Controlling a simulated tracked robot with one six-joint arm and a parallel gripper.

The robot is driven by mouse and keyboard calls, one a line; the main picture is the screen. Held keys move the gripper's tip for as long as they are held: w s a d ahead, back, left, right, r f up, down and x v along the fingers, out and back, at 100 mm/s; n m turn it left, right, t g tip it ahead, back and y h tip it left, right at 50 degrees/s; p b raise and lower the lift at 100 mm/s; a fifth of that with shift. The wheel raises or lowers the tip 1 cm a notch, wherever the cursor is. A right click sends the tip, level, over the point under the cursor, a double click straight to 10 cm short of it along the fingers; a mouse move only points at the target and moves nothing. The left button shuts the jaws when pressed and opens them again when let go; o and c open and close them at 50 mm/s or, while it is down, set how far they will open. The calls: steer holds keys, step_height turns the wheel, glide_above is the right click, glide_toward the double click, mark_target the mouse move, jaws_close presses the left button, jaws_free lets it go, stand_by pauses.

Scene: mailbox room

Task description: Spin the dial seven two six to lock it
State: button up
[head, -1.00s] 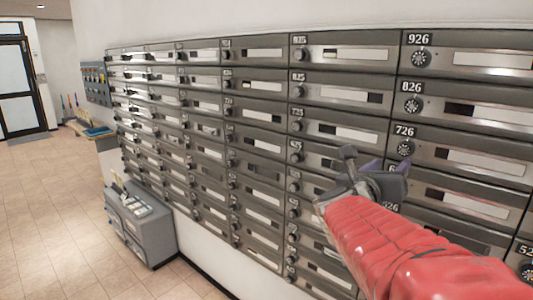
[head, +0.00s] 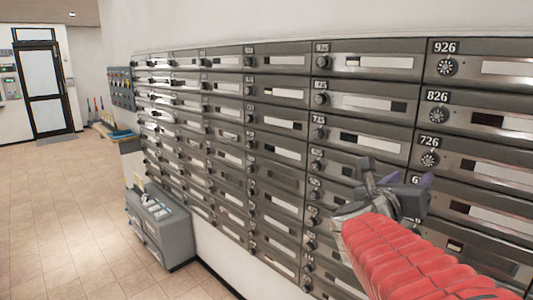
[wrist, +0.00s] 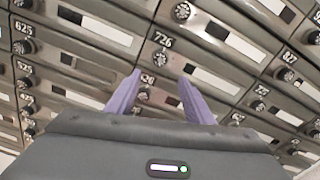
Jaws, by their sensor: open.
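The 726 dial (head: 430,159) is a round black dial with white marks, below its white number label on a metal mailbox door. In the wrist view the 726 dial (wrist: 160,58) shows just past the fingertips, near the middle. My gripper (head: 395,182) is in front of the mailbox wall, left of and a little below that dial in the head view. Its two purple fingers (wrist: 160,77) are apart and empty, with a gap between them and the dial. The gripper partly covers the dial and label below 726.
The 826 dial (head: 438,96) and 926 dial (head: 447,67) are above, with similar doors all around. A grey box-shaped unit (head: 160,225) stands on the floor against the wall at left. The tiled floor (head: 60,210) at left is clear.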

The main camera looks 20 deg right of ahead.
mark_target(428, 161)
steer(key=x, duration=1.3)
steer(key=shift+w+d, duration=0.15)
steer(key=shift+d, duration=0.15)
steer(key=shift+c, duration=0.3)
steer(key=c, duration=1)
steer(key=shift+n, duration=2.1)
steer(key=o, duration=1.1)
steer(key=shift+c, duration=0.2)
